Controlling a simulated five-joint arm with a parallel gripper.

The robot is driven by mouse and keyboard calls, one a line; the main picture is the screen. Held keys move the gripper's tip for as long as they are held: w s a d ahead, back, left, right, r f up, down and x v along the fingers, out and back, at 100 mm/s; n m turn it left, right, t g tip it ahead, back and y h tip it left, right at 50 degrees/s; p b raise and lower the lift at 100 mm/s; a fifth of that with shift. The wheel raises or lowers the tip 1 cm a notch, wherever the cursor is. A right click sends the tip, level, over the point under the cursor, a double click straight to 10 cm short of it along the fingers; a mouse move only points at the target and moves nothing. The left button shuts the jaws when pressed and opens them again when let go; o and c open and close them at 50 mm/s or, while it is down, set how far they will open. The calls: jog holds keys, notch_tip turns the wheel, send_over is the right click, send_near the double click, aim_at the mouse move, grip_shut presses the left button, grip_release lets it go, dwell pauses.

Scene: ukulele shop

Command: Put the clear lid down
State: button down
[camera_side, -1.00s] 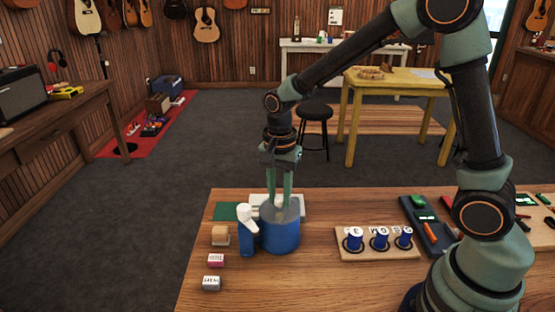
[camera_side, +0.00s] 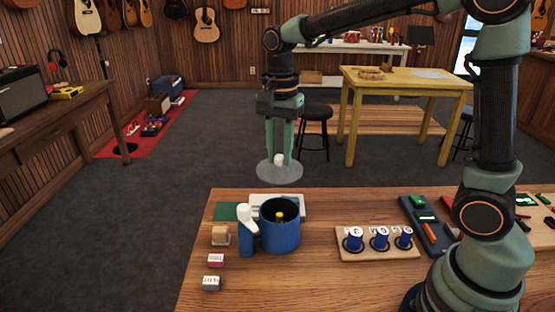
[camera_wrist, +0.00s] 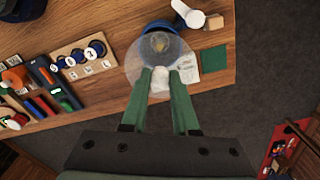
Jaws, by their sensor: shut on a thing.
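The clear lid (camera_side: 264,172) is a round see-through disc with a white knob. My gripper (camera_side: 279,158) is shut on the knob and holds the lid in the air, above and beyond the table's far edge in the side view. In the wrist view my gripper (camera_wrist: 171,76) has the lid (camera_wrist: 136,66) between the camera and the table. The blue pot (camera_side: 280,236) stands open on the table, with something yellow inside. It also shows in the wrist view (camera_wrist: 159,26), partly seen through the lid.
A white-topped blue grinder-like item (camera_side: 247,228) stands against the pot's left. A green square (camera_side: 226,211) and a white sheet (camera_side: 290,203) lie behind. Small blocks (camera_side: 216,260) sit left. A board with blue spools (camera_side: 376,250) is right; the front table is clear.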

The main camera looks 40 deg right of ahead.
aim_at(279, 156)
notch_tip(279, 156, up, 8)
jog(key=shift+r, duration=0.2)
jog(key=shift+d+r, duration=0.1)
jog(key=shift+d, duration=0.2)
jog(key=s+d+f, duration=0.1)
jog(key=d+f, duration=0.3)
jog(key=d, duration=0.4)
jog(key=s+d+f, duration=0.1)
jog(key=d+f, duration=0.4)
jog(key=d, duration=0.3)
notch_tip(279, 156, down, 15)
jog(key=shift+d, duration=0.1)
jog(key=shift+f, duration=2.2)
jog(key=shift+f, duration=0.15)
jog(key=c, duration=0.7)
grip_release()
